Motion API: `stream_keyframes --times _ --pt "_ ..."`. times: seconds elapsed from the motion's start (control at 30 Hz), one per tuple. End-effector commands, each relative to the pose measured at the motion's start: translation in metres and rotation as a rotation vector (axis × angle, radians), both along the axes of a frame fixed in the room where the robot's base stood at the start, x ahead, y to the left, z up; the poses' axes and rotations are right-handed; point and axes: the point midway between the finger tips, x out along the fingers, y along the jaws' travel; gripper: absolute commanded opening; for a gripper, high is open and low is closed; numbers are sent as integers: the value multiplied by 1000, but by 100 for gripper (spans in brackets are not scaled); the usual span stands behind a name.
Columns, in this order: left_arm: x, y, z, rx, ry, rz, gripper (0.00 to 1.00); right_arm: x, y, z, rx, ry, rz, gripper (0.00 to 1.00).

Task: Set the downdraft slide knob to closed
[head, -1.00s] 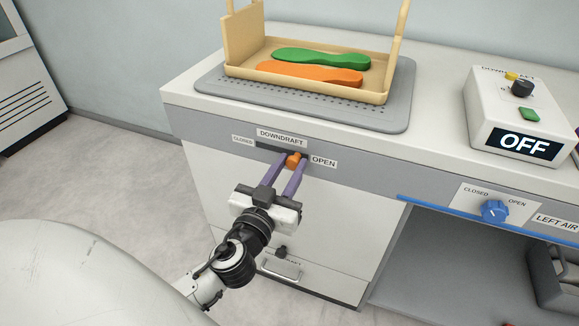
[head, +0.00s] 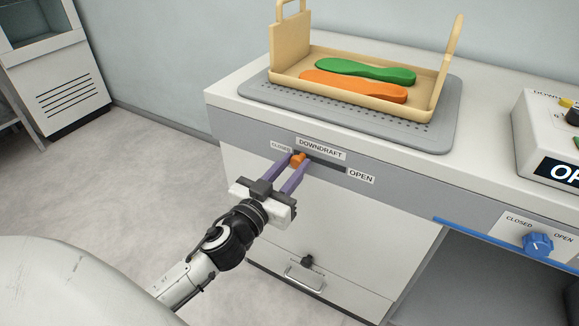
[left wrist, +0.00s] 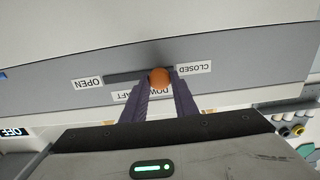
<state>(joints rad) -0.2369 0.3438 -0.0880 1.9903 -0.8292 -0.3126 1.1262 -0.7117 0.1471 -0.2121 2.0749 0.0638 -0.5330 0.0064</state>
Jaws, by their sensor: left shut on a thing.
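The orange downdraft slide knob (head: 298,159) sits at the CLOSED end of its dark slot (head: 328,164) on the cabinet's grey front band. The CLOSED label (head: 281,147) is just left of it, and the OPEN label (head: 361,177) is at the slot's other end. My left gripper (head: 297,163) is shut on the knob, with one purple finger on each side. The left wrist view shows the knob (left wrist: 159,78) between the fingertips (left wrist: 160,82), beside the CLOSED label (left wrist: 194,68), with bare slot toward OPEN. My right gripper is not in view.
A tan tray (head: 348,103) with a green insole (head: 365,71) and an orange insole (head: 352,87) stands on a grey perforated mat (head: 420,135) above. A blue knob (head: 538,244) is at the right. A drawer handle (head: 304,277) is below. Open floor lies left.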

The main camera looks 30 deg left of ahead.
Motion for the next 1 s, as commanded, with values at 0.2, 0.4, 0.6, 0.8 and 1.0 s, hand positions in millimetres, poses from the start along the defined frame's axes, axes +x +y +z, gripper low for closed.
stream_keyframes --times 0.2,0.4,0.6,0.8,1.0 --pt "-1 6 0 5 1 15 44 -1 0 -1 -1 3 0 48" --pt "-1 5 0 3 0 12 44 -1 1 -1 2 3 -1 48" --pt "-11 3 -1 0 2 10 44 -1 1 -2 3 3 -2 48" --pt "-47 1 -2 -2 4 12 44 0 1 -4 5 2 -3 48" --pt "-82 -1 -1 1 3 15 44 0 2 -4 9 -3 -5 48"
